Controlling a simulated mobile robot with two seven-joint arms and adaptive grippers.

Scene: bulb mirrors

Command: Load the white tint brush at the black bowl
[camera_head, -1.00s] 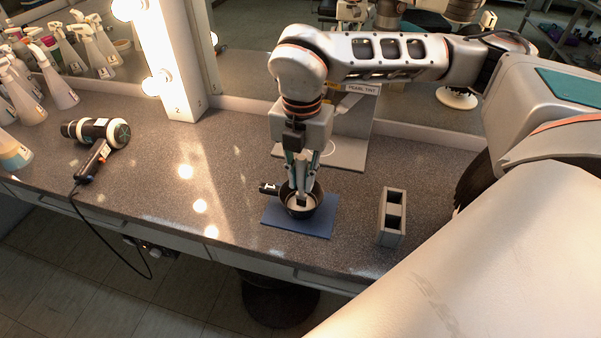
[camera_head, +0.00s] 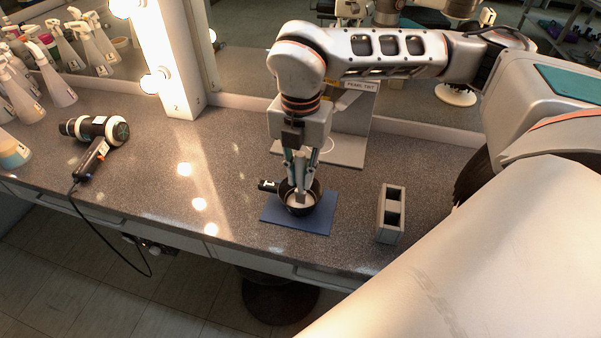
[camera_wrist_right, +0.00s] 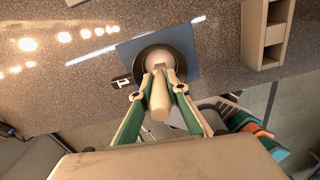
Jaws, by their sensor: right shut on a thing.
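The black bowl (camera_head: 312,207) stands on a blue mat (camera_head: 270,214) on the counter. In the right wrist view the bowl (camera_wrist_right: 184,62) shows behind the brush, with a label on its handle at the left. My right gripper (camera_head: 300,184) points down over the bowl and is shut on the white tint brush. In the right wrist view the brush's pale handle (camera_wrist_right: 160,104) sits between the two fingers, and its head end is in the bowl. Whether the bristles touch the bowl's contents is hidden. My left gripper is not in view.
A grey holder with open slots (camera_head: 390,215) stands right of the mat. A hair dryer (camera_head: 95,130) with a cord lies on the left, near several spray bottles (camera_head: 58,88). The counter between dryer and mat is clear.

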